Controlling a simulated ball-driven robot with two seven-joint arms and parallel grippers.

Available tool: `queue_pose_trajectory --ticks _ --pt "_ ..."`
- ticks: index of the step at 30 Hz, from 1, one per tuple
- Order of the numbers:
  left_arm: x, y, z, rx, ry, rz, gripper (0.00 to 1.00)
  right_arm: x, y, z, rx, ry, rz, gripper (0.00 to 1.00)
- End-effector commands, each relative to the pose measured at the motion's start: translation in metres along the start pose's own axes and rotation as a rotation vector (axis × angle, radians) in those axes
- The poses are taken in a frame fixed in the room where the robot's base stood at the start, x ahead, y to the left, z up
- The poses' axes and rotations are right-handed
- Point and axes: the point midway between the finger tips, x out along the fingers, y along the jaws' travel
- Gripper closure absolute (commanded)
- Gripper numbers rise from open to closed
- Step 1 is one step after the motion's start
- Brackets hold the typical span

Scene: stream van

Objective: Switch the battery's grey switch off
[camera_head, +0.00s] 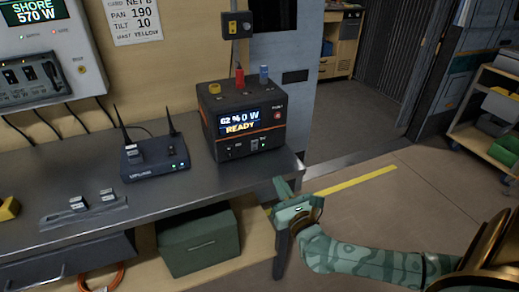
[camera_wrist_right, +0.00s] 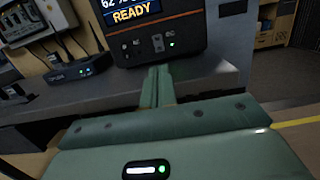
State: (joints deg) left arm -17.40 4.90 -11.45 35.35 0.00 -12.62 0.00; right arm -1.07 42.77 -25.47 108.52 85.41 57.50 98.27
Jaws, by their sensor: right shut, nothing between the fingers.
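The battery (camera_head: 243,118) is a black box with an orange stripe, standing at the right end of the grey bench. Its display reads 62 %, 0 W and READY. A small grey switch (camera_head: 254,144) sits low on its front, between two small symbols; it also shows in the right wrist view (camera_wrist_right: 158,43). Its exact tilt is too small to tell. My green right gripper (camera_head: 281,187) is shut and empty, in front of and below the battery, apart from it. In the right wrist view its closed fingers (camera_wrist_right: 158,76) point toward the switch. My left gripper is not in view.
A black router (camera_head: 156,157) with antennas stands left of the battery on the bench (camera_head: 205,182). Red and blue plugs (camera_head: 240,78) rise from the battery's top. A green box (camera_head: 199,243) sits on the shelf below.

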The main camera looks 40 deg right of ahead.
Motion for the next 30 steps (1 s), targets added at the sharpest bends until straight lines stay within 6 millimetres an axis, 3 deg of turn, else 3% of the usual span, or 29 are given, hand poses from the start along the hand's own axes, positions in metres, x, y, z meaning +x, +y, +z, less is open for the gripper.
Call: queue_pose_trajectory --ticks 6,10,24,30 --pt "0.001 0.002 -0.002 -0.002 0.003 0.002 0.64 0.002 0.0 0.0 -0.003 -0.001 0.001 1.0" --pt "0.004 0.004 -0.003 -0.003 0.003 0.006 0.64 0.015 0.0 -0.001 -0.004 -0.002 0.0 1.0" --pt "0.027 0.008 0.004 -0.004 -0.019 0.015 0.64 0.109 0.0 -0.003 -0.007 -0.001 0.001 1.0" --pt "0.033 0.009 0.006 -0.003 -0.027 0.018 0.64 0.133 0.0 -0.002 -0.006 0.0 0.001 1.0"
